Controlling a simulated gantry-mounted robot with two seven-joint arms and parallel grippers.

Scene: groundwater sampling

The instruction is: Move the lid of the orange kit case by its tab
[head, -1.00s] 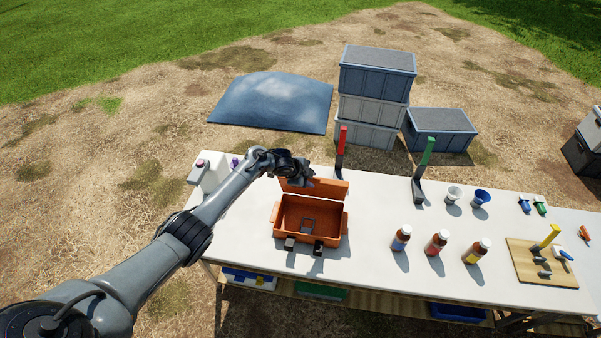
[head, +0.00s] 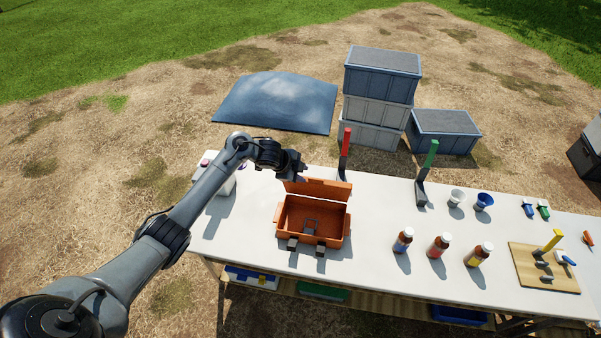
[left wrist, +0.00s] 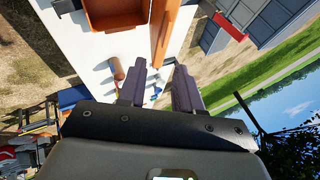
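The orange kit case (head: 348,226) stands on the white table with its lid (head: 325,190) raised along the far side. The case also shows at the top of the left wrist view (left wrist: 117,12), and the lid is seen there as a narrow orange strip (left wrist: 166,30). My left gripper (head: 303,172) is just above and behind the lid's left end. In the left wrist view its two fingers (left wrist: 158,88) stand apart with nothing clearly between them. I cannot make out the lid's tab. My right gripper is in no view.
A red-handled upright tool (head: 346,140) stands just behind the lid's right end, and a green-handled one (head: 432,153) farther right. Several brown bottles (head: 438,247) stand right of the case. Table (head: 375,205) between them is clear.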

